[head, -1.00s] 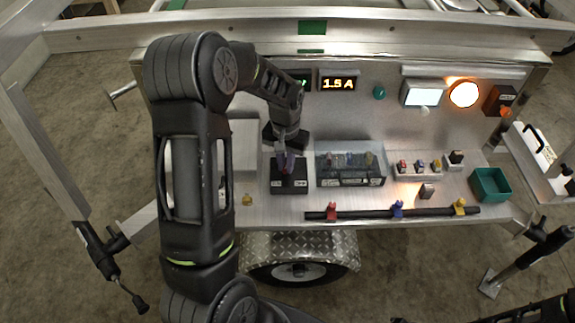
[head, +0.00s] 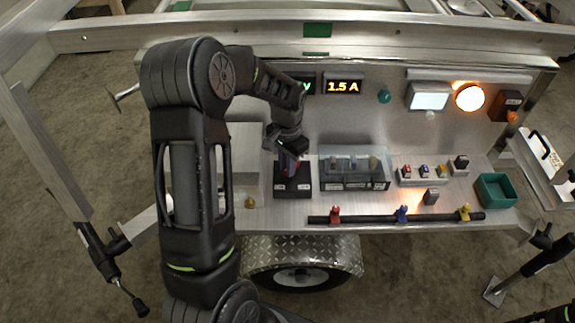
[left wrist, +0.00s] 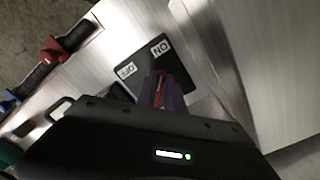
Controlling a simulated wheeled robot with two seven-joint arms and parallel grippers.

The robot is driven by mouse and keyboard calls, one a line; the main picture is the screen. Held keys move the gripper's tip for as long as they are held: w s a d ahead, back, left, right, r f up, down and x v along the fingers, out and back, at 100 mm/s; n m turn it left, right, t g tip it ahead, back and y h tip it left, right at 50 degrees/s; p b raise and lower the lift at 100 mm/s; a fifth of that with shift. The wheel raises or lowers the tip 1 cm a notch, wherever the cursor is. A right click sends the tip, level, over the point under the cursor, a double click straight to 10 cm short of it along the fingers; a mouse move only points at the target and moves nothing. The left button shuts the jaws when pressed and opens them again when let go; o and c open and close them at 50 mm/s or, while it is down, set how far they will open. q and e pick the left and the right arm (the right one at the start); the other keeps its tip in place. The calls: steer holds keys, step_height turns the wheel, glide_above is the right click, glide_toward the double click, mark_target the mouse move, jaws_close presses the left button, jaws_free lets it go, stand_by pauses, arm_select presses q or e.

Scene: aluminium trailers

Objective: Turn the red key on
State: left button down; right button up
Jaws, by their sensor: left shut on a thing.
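A black switch box (head: 292,188) with two white labels stands on the trailer's metal shelf. In the left wrist view the box (left wrist: 150,64) shows its ON and OFF labels. My left gripper (head: 289,166) reaches down onto the box from above. Its purple fingers (left wrist: 162,92) are shut on the red key, with a thin red strip of the key (left wrist: 159,88) showing between them, nearer the ON label than the OFF label. The hand hides the key's base, so its exact angle is unclear. My right gripper does not show.
A clear-lidded case (head: 354,170) stands just right of the box. Beyond it are small coloured switches (head: 424,171) and a green bin (head: 495,190). A black bar with coloured clamps (head: 370,217) runs along the front edge. A display (head: 343,87) reads 1.5 A; an orange lamp (head: 469,97) glows.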

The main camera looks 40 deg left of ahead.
arm_select(q)
steer(key=c, duration=1.4)
jaws_free()
steer(key=shift+c, duration=0.2)
steer(key=shift+r, duration=0.15)
step_height(320, 180, up, 8)
steer(key=shift+f, duration=0.2)
